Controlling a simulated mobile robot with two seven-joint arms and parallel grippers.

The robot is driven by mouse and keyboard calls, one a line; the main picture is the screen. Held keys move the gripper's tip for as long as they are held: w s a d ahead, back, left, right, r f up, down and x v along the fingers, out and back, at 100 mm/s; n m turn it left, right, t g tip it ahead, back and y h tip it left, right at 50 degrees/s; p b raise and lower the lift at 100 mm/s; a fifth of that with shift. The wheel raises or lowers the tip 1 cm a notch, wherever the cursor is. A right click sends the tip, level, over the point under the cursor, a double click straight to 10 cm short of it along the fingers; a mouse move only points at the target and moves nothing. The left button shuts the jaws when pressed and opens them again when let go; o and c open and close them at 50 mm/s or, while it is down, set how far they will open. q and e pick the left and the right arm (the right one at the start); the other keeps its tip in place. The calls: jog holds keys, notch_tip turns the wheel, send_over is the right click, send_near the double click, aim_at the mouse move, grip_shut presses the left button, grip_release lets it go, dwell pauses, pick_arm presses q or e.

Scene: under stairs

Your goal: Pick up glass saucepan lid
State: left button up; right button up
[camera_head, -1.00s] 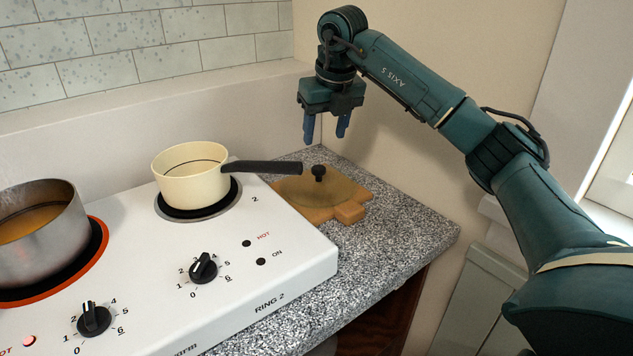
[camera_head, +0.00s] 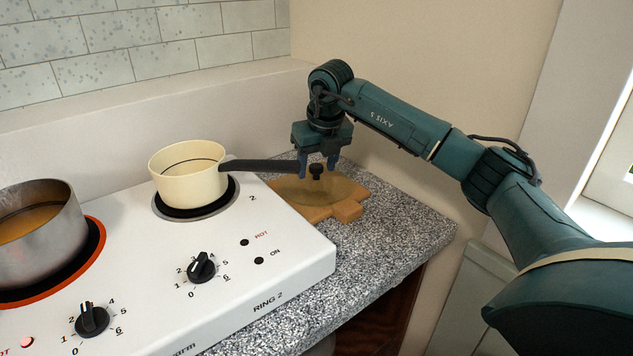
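The glass saucepan lid (camera_head: 318,189) lies on a wooden board (camera_head: 348,209) on the speckled counter, right of the hob. Its black knob (camera_head: 316,171) points up. My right gripper (camera_head: 318,170) points down at the knob, with one blue finger on each side of it. The fingers look apart, and I cannot see them pressing on the knob. My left gripper is not in view.
A cream saucepan (camera_head: 189,173) stands on the rear ring, its dark handle (camera_head: 255,166) reaching right, close to my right gripper. A steel pot (camera_head: 38,232) stands on the left ring of the white hob (camera_head: 290,262). The counter's front right (camera_head: 400,235) is clear.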

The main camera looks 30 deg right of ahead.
aim_at(318, 167)
grip_shut()
dwell(0.3)
notch_tip(318, 167, up, 10)
dwell(0.7)
jog(key=c, duration=0.7)
grip_release()
grip_shut()
